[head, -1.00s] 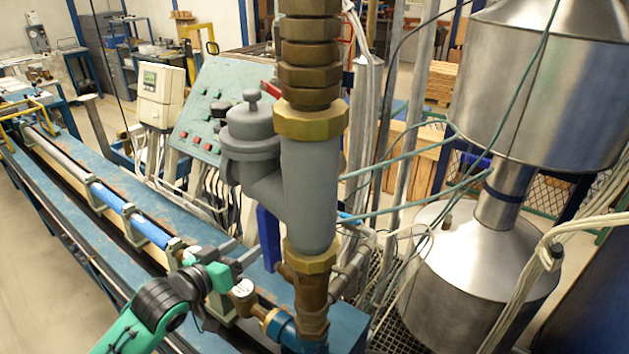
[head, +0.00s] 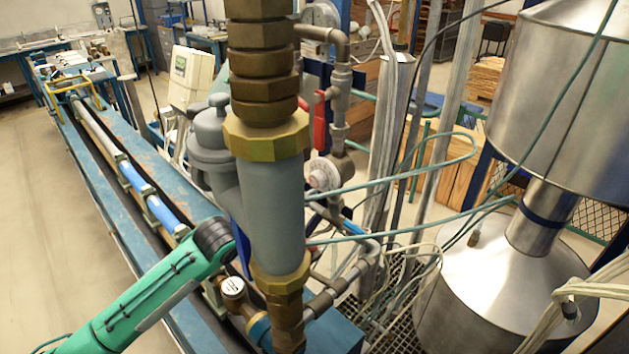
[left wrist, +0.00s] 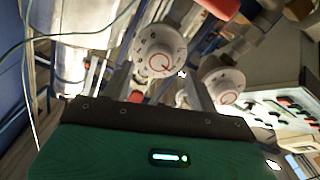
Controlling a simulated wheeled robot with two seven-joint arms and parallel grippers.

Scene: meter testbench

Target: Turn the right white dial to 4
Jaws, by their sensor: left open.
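In the left wrist view two round white dials with dark marks and red rings show: a larger, nearer one (left wrist: 160,52) at top centre and another (left wrist: 225,85) to its right. My left gripper (left wrist: 158,82) is open. Its two fingers reach toward the nearer dial, and I cannot tell whether they touch it. In the head view one white dial (head: 323,174) shows just right of the thick grey pipe; the other is hidden. My left arm comes in from the lower left and its gripper is hidden behind the pipe. The dial readings are too small to tell. My right gripper is not in view.
The thick grey pipe (head: 272,200) with brass fittings stands upright in front of the dial. Thin green hoses (head: 400,180) cross right of it. Steel tanks (head: 478,270) stand at the right. A blue bench (head: 140,205) runs along the left.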

